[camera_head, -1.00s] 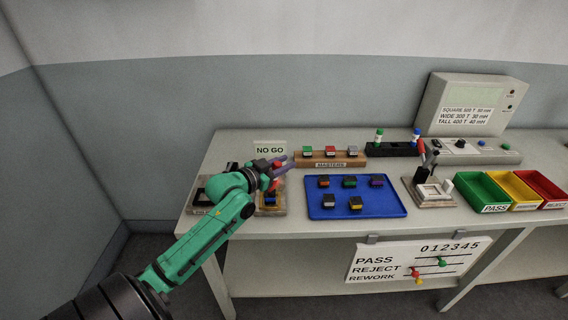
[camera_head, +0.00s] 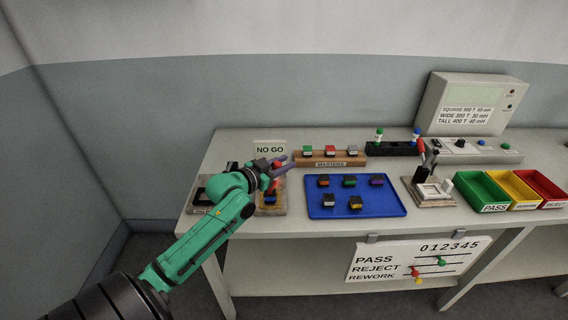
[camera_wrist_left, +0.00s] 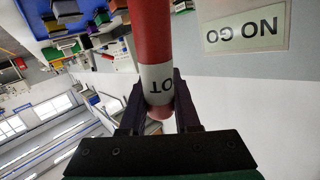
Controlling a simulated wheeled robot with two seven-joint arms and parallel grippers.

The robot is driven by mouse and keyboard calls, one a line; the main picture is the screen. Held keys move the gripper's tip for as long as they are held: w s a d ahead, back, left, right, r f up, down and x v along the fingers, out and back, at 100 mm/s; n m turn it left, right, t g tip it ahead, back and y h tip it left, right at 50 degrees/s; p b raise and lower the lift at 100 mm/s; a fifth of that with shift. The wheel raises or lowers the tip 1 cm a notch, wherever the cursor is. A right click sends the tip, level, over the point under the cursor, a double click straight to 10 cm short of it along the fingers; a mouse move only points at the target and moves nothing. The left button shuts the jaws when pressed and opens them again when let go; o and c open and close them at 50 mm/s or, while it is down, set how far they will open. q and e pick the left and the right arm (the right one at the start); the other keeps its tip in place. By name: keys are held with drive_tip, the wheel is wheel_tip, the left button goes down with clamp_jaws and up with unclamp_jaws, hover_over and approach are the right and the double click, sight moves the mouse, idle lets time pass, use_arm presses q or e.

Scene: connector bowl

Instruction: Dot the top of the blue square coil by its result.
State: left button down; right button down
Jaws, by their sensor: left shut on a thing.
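My left gripper (camera_head: 279,168) is shut on a red marker (camera_wrist_left: 152,35) with a white label; the letters "OT" show upside down on it in the left wrist view. In the head view the marker (camera_head: 275,184) hangs over the blue coil (camera_head: 270,198), which sits on a small tan fixture (camera_head: 270,211) left of the blue tray. I cannot tell whether the marker touches the coil's top. The gripper and wrist partly cover the coil and fixture. My right gripper is not in view.
The blue tray (camera_head: 330,213) with several coils is to the right. The masters rack (camera_head: 330,163), a black pen holder (camera_head: 393,150), a meter (camera_head: 470,104) and green, yellow and red bins (camera_head: 484,190) stand farther along.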

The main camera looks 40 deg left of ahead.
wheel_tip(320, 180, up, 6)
drive_tip(key=p, duration=0.6)
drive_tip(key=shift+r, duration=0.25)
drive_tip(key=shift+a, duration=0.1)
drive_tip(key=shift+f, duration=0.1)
